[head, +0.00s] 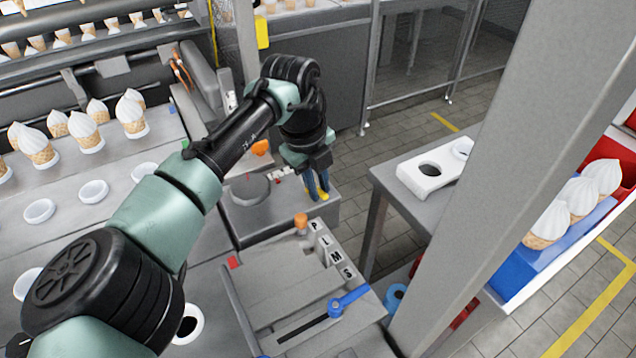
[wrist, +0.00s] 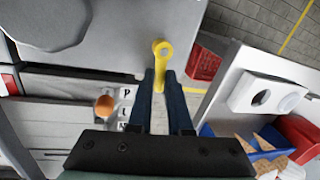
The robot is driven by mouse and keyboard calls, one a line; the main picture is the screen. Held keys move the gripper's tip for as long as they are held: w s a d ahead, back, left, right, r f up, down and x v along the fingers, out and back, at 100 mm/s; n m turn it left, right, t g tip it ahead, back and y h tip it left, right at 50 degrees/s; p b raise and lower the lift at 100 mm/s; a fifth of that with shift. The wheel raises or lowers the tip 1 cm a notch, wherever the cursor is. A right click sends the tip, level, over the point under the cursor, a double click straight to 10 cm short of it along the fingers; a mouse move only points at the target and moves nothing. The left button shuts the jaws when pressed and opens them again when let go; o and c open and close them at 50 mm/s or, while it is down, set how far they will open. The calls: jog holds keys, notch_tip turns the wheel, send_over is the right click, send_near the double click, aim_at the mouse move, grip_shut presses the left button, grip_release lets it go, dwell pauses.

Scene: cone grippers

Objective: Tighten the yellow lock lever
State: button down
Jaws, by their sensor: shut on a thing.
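The yellow lock lever (wrist: 162,52) stands at the edge of a grey machine surface, with a round eye at its pivot end. My gripper (wrist: 160,78) is shut on the lever, its two dark blue fingers on either side of the lever's arm. In the head view my gripper (head: 318,195) reaches down at the right end of the grey block, and a bit of the yellow lever (head: 323,195) shows between the fingers. The rest of the lever is hidden there by the fingers.
A panel with letters (head: 330,250), an orange knob (head: 300,221) and a blue lever (head: 348,300) lies in front. A side table with a white holder (head: 425,180) stands to the right. A grey post (head: 520,150) crosses the right side. Cones (head: 85,130) stand at left.

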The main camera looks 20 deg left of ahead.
jog(key=shift+w+d+r+n+p, duration=0.1)
jog(key=shift+n+p, duration=0.3)
jog(key=shift+p, duration=0.05)
jog(key=n, duration=0.1)
jog(key=n+p, duration=0.1)
jog(key=p, duration=0.1)
jog(key=shift+w+d+r+n, duration=0.1)
jog(key=shift+w+d+n, duration=0.2)
jog(key=shift+n, duration=0.1)
jog(key=n+p, duration=0.1)
jog(key=n, duration=0.1)
jog(key=w+n+y+p, duration=0.1)
jog(key=n+p, duration=0.1)
jog(key=shift+w+d, duration=0.1)
jog(key=n, duration=0.2)
jog(key=w+n+y, duration=0.1)
jog(key=n, duration=0.2)
jog(key=shift+w+f+p, duration=0.15)
jog(key=shift+f+p, duration=0.05)
jog(key=shift+p, duration=0.2)
jog(key=shift+w+a+n+y+b, duration=0.25)
jog(key=shift+n+b, duration=0.1)
jog(key=shift+n, duration=0.65)
jog(key=shift+w+a+n+y+b, duration=0.1)
jog(key=shift+w+n+y+b, duration=0.15)
jog(key=shift+n, duration=0.75)
jog(key=c, duration=0.8)
grip_release()
jog(key=shift+c, duration=0.2)
